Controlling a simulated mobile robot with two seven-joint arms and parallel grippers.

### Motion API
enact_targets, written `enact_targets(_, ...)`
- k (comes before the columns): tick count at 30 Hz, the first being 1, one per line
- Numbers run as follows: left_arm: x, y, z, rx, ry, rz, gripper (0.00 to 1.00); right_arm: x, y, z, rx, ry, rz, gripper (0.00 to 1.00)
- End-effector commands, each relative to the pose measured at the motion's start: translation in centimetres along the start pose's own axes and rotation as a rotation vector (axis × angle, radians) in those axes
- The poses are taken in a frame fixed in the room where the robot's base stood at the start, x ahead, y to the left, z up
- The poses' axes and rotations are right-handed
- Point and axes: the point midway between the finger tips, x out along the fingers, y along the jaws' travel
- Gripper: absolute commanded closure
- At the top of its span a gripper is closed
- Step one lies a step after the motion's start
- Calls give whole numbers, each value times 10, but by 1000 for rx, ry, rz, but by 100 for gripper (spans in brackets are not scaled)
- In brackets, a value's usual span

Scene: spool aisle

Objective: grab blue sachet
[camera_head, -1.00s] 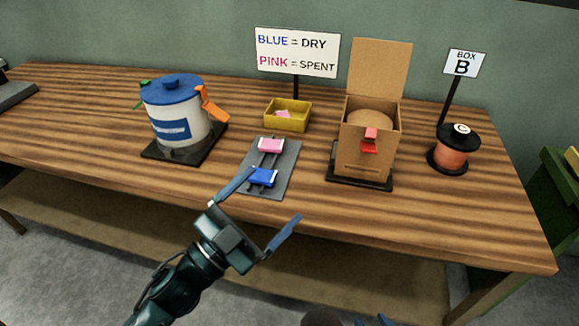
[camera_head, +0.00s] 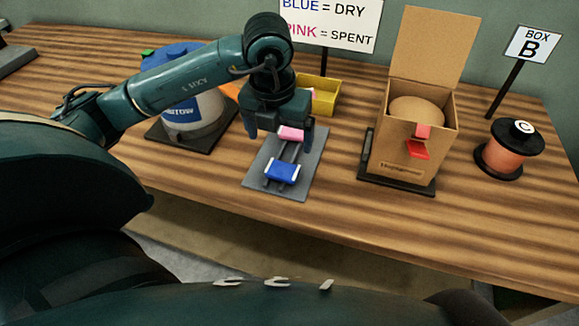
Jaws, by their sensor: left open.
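The blue sachet (camera_head: 282,171) lies near the front end of a grey tray (camera_head: 267,188) on the wooden table. The pink sachet (camera_head: 291,132) lies behind it on the same tray, partly covered by my gripper. My left gripper (camera_head: 281,146) points down over the back part of the tray, its two fingers spread apart on either side of the pink sachet. It is open and appears empty, behind the blue sachet in the picture. I cannot tell its exact height. My right gripper is out of view.
A blue-lidded white pot (camera_head: 193,115) stands left, partly hidden by my arm. A yellow bin (camera_head: 327,97) is behind the tray. An open cardboard box (camera_head: 405,147) stands right, with an orange spool (camera_head: 505,157) beyond. The table's front strip (camera_head: 350,225) is clear.

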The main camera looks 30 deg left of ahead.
Motion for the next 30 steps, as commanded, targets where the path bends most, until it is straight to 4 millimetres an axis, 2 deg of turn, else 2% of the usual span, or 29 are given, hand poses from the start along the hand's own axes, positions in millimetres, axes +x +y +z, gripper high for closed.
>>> enact_targets(3,25,0,-1,0,6,0,11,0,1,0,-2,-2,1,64)
enact_targets(6,41,0,-1,1,5,-1,11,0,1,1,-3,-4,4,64)
enact_targets(14,62,0,-1,3,4,-3,11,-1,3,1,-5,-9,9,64)
enact_targets(21,97,3,0,2,6,-3,11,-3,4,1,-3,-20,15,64)
enact_targets(25,107,2,1,3,4,-4,11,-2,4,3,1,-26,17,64)
enact_targets(30,109,2,1,4,2,-4,11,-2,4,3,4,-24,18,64)
